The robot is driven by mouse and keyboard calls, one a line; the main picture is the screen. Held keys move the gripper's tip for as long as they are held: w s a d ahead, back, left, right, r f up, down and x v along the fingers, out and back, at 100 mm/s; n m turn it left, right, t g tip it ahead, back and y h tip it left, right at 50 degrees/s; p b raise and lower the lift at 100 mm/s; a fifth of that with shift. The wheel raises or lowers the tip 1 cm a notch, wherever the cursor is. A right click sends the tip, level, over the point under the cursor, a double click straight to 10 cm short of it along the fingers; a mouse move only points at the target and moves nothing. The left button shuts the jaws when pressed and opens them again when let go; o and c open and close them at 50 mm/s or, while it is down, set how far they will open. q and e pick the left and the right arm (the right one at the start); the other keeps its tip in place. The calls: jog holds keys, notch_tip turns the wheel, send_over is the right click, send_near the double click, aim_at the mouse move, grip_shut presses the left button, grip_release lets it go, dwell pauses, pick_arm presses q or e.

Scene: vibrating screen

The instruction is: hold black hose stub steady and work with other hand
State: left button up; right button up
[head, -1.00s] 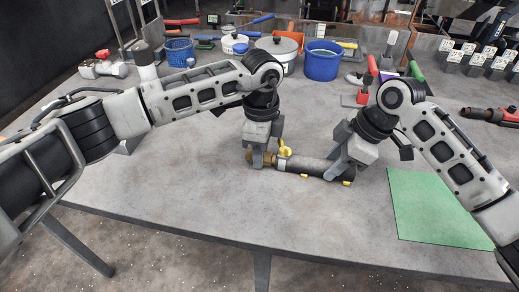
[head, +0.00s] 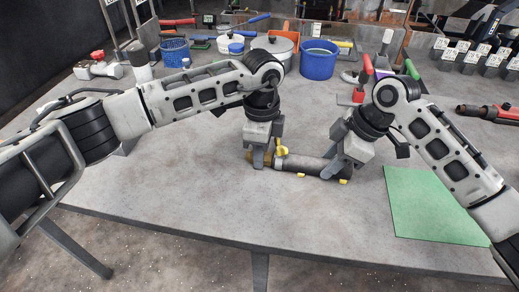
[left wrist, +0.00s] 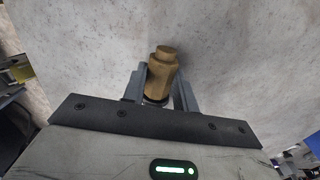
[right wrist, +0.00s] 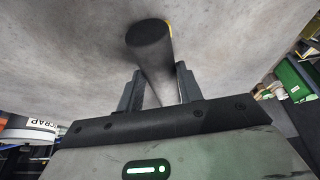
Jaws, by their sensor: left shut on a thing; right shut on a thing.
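The black hose stub (head: 305,165) lies roughly level just above or on the table; I cannot tell which. My right gripper (head: 338,170) is shut on its right part, and the stub's round end (right wrist: 148,38) shows between the fingers in the right wrist view. A brass fitting (left wrist: 162,68) is at the stub's left end. My left gripper (head: 261,158) is shut on the fitting, whose end pokes out past the fingers. A yellow piece (head: 282,150) sticks up where fitting and stub meet. The contact faces inside both grippers are hidden.
A green mat (head: 432,203) lies to the right. Behind stand a blue bucket (head: 318,66), a lidded pot (head: 272,45), and a blue basket (head: 175,50). A red-handled tool (head: 365,75) stands behind my right arm. The front table is clear.

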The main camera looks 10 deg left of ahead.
pick_arm(q)
jog(key=shift+d, duration=0.25)
pick_arm(e)
jog(key=shift+a, duration=0.1)
pick_arm(q)
jog(key=o, duration=1.1)
jog(key=shift+r, duration=0.55)
notch_tip(320, 180, up, 11)
jog(key=shift+w, duration=0.2)
pick_arm(e)
jog(key=o, duration=0.7)
pick_arm(q)
jog(key=shift+r, duration=0.1)
pick_arm(e)
jog(key=shift+r, duration=0.15)
